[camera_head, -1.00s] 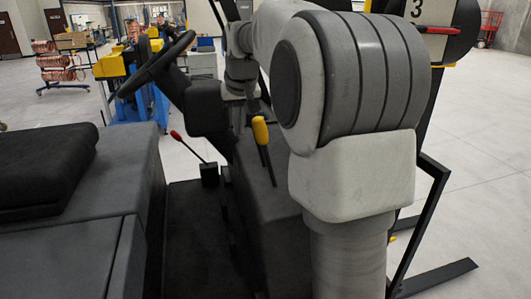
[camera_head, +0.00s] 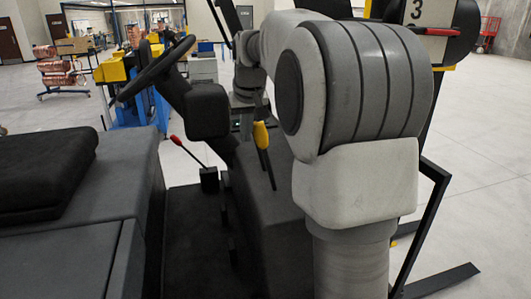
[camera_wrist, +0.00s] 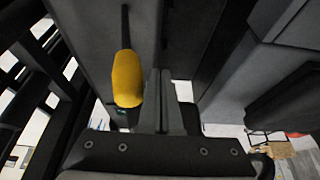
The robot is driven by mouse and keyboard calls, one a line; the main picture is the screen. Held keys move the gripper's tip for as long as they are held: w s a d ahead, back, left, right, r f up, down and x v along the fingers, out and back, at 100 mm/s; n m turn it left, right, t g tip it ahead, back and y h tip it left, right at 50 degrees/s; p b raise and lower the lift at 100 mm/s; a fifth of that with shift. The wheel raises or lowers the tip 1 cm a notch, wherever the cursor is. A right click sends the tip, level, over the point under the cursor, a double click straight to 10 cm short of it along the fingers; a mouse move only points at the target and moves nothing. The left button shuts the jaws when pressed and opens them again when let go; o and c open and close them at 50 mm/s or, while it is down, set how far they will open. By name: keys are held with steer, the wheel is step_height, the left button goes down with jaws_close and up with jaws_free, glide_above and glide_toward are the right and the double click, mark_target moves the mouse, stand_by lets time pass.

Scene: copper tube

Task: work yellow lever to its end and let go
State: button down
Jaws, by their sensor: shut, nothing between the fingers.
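The yellow lever (camera_head: 261,135) has a yellow grip on a thin dark rod, which rises beside the dark console in the head view. Its yellow grip (camera_wrist: 127,79) is large in the wrist view, just left of my fingers. My gripper (camera_wrist: 160,74) is shut and empty, its fingers pressed together alongside the grip. I cannot tell whether they touch it. In the head view my gripper (camera_head: 245,124) is behind and left of the grip, partly hidden.
A red-knobbed lever (camera_head: 175,140) stands to the left on the dark floor. The steering wheel (camera_head: 157,70) is behind it, and the black seat (camera_head: 45,170) is at the left. A dark frame (camera_head: 425,215) stands at the right.

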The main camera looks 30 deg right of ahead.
mark_target(265, 145)
steer(key=shift+s+d+p, duration=0.1)
steer(key=shift+s+d, duration=0.1)
steer(key=shift+d, duration=0.65)
steer(key=shift+s+d+p, duration=0.1)
steer(key=shift+s+d, duration=0.05)
steer(key=shift+d, duration=0.7)
steer(key=shift+s+d+p, duration=0.1)
steer(key=shift+s+d, duration=0.1)
steer(key=shift+d, duration=0.65)
steer(key=shift+a, duration=0.15)
steer(key=w+a, duration=0.2)
steer(key=a, duration=0.6)
steer(key=shift+a, duration=0.35)
step_height(265, 145, up, 8)
steer(key=p, duration=0.5)
steer(key=shift+s, duration=0.1)
stand_by(0.5)
